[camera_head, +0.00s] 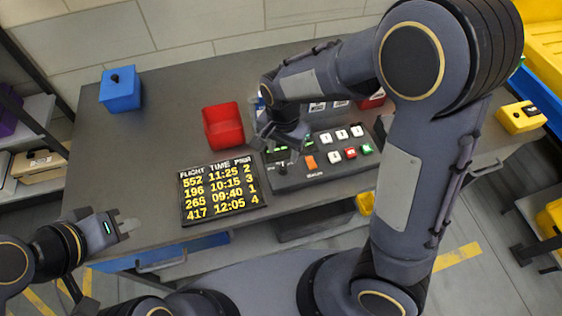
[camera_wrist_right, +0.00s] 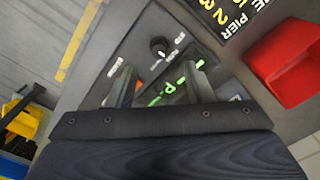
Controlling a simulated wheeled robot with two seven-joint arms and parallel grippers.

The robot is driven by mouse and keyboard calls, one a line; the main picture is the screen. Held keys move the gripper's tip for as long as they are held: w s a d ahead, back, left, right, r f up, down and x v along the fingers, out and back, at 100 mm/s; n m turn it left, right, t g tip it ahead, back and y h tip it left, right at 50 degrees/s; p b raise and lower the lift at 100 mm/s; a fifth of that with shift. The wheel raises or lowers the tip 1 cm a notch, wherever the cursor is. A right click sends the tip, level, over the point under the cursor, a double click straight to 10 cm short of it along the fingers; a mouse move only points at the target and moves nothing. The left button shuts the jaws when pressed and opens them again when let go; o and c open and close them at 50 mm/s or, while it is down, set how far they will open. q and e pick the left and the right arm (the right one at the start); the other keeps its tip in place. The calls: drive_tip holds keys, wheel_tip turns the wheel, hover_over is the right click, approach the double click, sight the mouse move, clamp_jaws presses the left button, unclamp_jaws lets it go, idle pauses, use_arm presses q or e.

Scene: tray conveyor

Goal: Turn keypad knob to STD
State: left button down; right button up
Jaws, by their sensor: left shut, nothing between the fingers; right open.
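The keypad (camera_head: 318,172) is a dark panel on the grey table, with white, red and green keys and an orange switch (camera_head: 310,162). Its small round black knob with a light top (camera_wrist_right: 159,45) shows in the right wrist view, beyond my fingertips, with small white labels around it. I cannot read which label it points to. My right gripper (camera_head: 277,142) is over the keypad's left part; its two fingers (camera_wrist_right: 157,76) are apart and empty, with green lit characters between them. My left gripper (camera_head: 124,228) is shut and empty, off the table's front left.
A flight board (camera_head: 222,190) lies left of the keypad. A red bin (camera_head: 223,128) and a blue box (camera_head: 120,92) stand farther back. My right arm hides part of the table. A yellow box (camera_head: 520,117) is at the right.

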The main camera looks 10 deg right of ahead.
sight(283, 166)
wheel_tip(283, 166, down, 7)
drive_tip(key=shift+f, duration=0.1)
drive_tip(key=shift+c, duration=0.2)
drive_tip(key=c, duration=0.9)
drive_tip(key=shift+c, duration=0.2)
drive_tip(key=shift+n, duration=0.3)
drive_tip(key=n+b, duration=0.1)
drive_tip(key=n, duration=0.2)
drive_tip(key=shift+n, duration=0.3)
drive_tip(key=shift+n+b, duration=0.8)
drive_tip(key=shift+n, duration=1.5)
